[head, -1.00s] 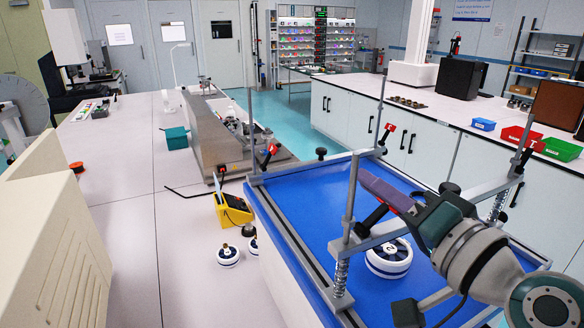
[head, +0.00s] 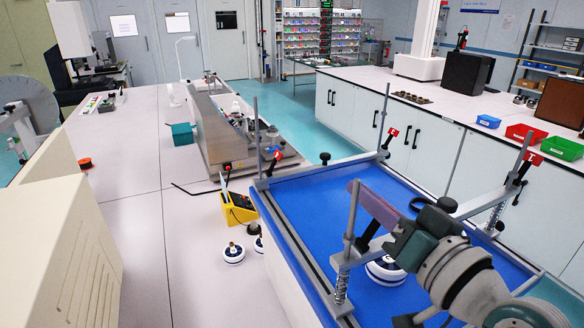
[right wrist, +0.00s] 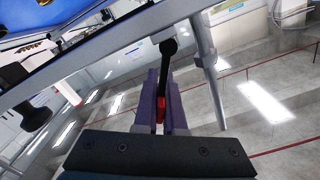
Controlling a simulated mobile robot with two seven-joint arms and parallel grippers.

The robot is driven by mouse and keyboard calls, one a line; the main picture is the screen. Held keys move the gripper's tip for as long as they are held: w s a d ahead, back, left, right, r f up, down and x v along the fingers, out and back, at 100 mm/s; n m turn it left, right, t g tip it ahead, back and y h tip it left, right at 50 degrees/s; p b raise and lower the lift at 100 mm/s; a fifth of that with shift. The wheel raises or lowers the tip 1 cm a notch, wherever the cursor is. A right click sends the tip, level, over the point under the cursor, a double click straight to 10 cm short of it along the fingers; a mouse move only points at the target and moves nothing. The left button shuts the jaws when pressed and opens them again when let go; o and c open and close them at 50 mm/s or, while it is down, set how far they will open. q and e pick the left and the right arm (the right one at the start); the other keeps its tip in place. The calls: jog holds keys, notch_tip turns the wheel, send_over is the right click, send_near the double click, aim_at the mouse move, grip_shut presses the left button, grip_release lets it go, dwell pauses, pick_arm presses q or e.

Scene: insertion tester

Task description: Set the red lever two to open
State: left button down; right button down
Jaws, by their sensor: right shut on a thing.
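Several red-tipped levers with black arms sit at the corner posts of the blue-topped frame (head: 320,215): one at the left (head: 277,155), one at the back (head: 393,133), one at the right (head: 534,158). At the near post, my right gripper (head: 358,192) has its purple fingers around another lever; its black arm (head: 369,236) shows below them. In the right wrist view the fingers (right wrist: 162,95) are closed on this lever's red end (right wrist: 160,108), with its black arm (right wrist: 168,62) reaching to a round pivot. Its number is not readable. My left gripper is out of view.
A white and blue round part (head: 385,271) lies on the blue surface, partly behind my right arm. The yellow box (head: 237,210) and a similar round part (head: 233,254) stand left of the frame. Upright posts and a crossbar (head: 490,203) crowd the gripper.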

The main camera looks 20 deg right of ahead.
jog(key=c, duration=1)
grip_release()
jog(key=s+b, duration=0.1)
jog(key=s, duration=0.9)
jog(key=shift+d, duration=0.35)
jog(key=shift+a, duration=0.1)
